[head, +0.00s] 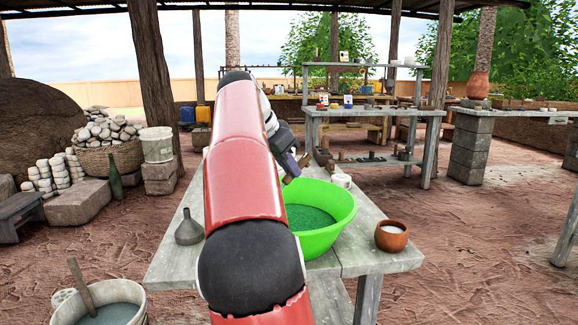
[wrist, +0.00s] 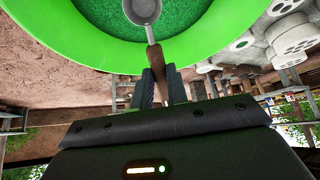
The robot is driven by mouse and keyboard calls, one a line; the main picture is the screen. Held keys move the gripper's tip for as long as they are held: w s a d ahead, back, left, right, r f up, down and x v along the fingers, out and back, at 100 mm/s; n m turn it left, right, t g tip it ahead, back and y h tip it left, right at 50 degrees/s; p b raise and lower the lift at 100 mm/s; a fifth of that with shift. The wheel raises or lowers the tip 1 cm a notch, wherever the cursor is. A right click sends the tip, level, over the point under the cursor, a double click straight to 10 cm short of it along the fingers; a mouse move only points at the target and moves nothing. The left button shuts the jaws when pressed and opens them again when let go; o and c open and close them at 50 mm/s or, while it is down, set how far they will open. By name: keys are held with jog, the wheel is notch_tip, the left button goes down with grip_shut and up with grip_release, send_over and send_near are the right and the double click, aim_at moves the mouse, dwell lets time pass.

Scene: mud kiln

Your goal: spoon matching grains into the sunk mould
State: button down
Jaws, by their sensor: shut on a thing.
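My gripper (wrist: 163,78) is shut on the brown handle of a spoon (wrist: 150,52). The spoon's pale grey bowl (wrist: 145,10) is over the green grains at the top of the wrist view, and I cannot tell whether it holds any. The grains (head: 308,218) lie in a bright green basin (head: 342,212) on the grey table. White round pieces with holes (wrist: 292,40) stand beside the basin in the wrist view. White pieces (head: 341,180) also show behind it in the head view. I cannot tell which is the sunk mould. My arm hides part of the basin's left side.
A terracotta bowl with white contents (head: 391,238) stands at the table's right front. A grey funnel (head: 189,229) is at the left. A bucket (head: 103,303) with a stick stands at lower left. Shelves (head: 370,112) stand behind.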

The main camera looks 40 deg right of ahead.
aim_at(288, 174)
jog(key=shift+f+b, duration=3.25)
jog(key=shift+f, duration=0.95)
notch_tip(288, 174, up, 13)
jog(key=p, duration=1.2)
jog(key=shift+f, duration=0.2)
jog(key=shift+a, duration=0.1)
